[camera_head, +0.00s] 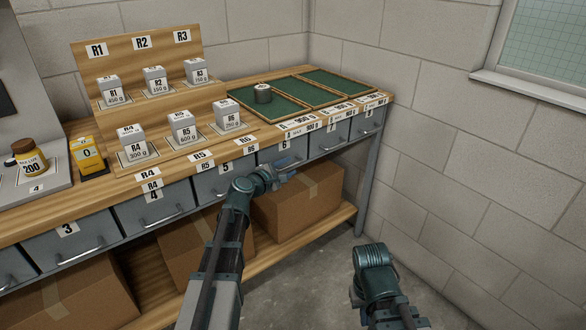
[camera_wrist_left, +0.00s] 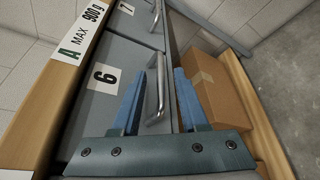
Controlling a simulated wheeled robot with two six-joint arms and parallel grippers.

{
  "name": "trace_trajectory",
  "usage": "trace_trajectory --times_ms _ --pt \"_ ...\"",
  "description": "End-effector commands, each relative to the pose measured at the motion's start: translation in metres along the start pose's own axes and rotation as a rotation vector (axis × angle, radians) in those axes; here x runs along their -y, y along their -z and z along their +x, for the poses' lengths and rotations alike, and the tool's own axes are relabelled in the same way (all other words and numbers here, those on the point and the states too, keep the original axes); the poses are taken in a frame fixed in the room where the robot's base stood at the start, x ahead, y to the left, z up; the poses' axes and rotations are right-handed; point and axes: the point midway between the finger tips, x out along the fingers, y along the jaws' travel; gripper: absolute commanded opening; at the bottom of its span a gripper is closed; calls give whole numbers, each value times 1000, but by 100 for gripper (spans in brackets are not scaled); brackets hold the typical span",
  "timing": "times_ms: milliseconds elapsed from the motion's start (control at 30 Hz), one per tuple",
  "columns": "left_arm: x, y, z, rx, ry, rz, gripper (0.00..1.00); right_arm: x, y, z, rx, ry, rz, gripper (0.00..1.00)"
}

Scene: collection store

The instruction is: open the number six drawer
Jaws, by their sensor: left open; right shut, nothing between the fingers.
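The number six drawer (camera_head: 270,154) is a grey front under the counter, flush with its neighbours, so it appears shut. Its label 6 (camera_wrist_left: 104,77) and metal bar handle (camera_wrist_left: 158,88) show in the left wrist view. My left gripper (camera_head: 285,165) is at this drawer in the head view. In the left wrist view its two blue fingers (camera_wrist_left: 158,85) are open, one on each side of the handle; I cannot tell whether they touch it. The handle is largely hidden behind the gripper in the head view. My right gripper (camera_head: 372,254) hangs apart, low at the right, shut and empty.
Drawer 5 (camera_head: 222,181) is to the left and drawer 7 (camera_head: 328,138) to the right. Cardboard boxes (camera_head: 298,205) stand on the lower shelf. Weight blocks and a green-lined tray (camera_head: 340,85) are on the counter. The floor (camera_head: 330,285) at the right is clear.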

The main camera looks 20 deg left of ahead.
Motion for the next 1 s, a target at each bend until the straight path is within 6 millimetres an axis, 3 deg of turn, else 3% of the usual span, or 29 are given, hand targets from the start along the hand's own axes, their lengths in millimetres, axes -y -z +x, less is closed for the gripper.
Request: trace_trajectory --times_ms 33,200,633,867,1000 --pt "1 1 11 2 2 1 44 0 0 3 0 0 0 0" --pt "0 1 27 0 1 2 44 0 0 6 0 -1 0 0" --pt "0 0 33 0 1 1 44 0 0 7 0 -2 0 0" --pt "0 0 33 0 1 1 4 0 0 7 0 -2 0 0" --pt "0 0 33 0 1 1 0 0 0 7 0 -2 0 0"
